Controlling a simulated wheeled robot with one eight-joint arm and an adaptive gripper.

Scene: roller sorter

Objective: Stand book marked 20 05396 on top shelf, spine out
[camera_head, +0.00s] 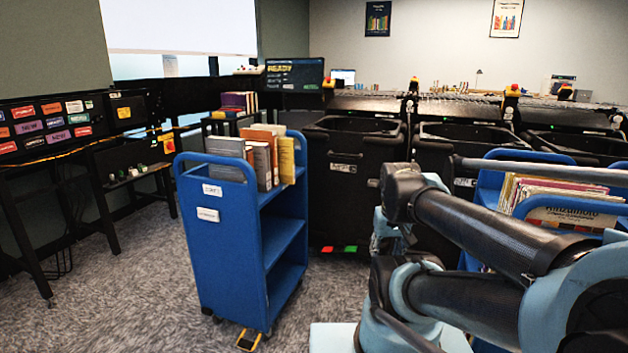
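A blue book cart (229,251) stands left of centre. Several books (262,157) stand on its top shelf, with grey, brown and yellow covers or spines. The two lower shelves (282,240) that show look empty. I cannot read the number 20 05396 on any book, so I cannot tell which one is the marked book. My arm (480,230) reaches in from the right and bends near the middle of the picture. My gripper is not visible.
Black bins (352,185) stand behind the cart under a roller sorter (440,105). Another blue cart (490,190) with books (560,200) is at right, partly behind my arm. A black table with labels (45,125) is at left. Carpet (130,270) left of the cart is clear.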

